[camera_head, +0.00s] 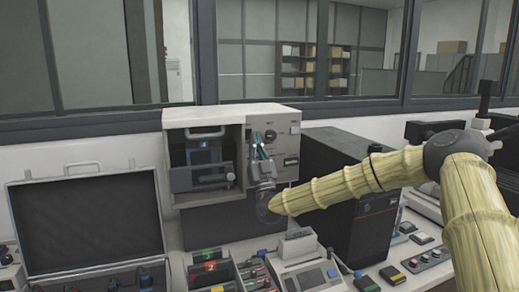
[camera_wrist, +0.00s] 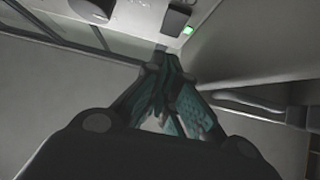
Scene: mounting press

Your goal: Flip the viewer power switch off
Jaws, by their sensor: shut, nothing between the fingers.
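The viewer (camera_head: 212,116) is a pale box on the bench with an open dark bay at left and a control panel (camera_head: 291,140) at right. My gripper (camera_head: 258,139) is in front of this panel, its fingers pointing up. In the wrist view my gripper (camera_wrist: 161,60) is shut and empty, with teal pads on its fingers. Beyond the tips are a small dark part that may be the power switch (camera_wrist: 174,20) and a lit green spot (camera_wrist: 188,30). I cannot tell whether the fingertips touch the panel, or the switch's position.
A round dark knob (camera_wrist: 88,10) is near the switch. A black computer tower (camera_head: 350,215) stands right of the viewer, under my arm. An open black case (camera_head: 85,225) is at left. A grey device with a screen (camera_head: 310,272) and several small boxes crowd the front bench.

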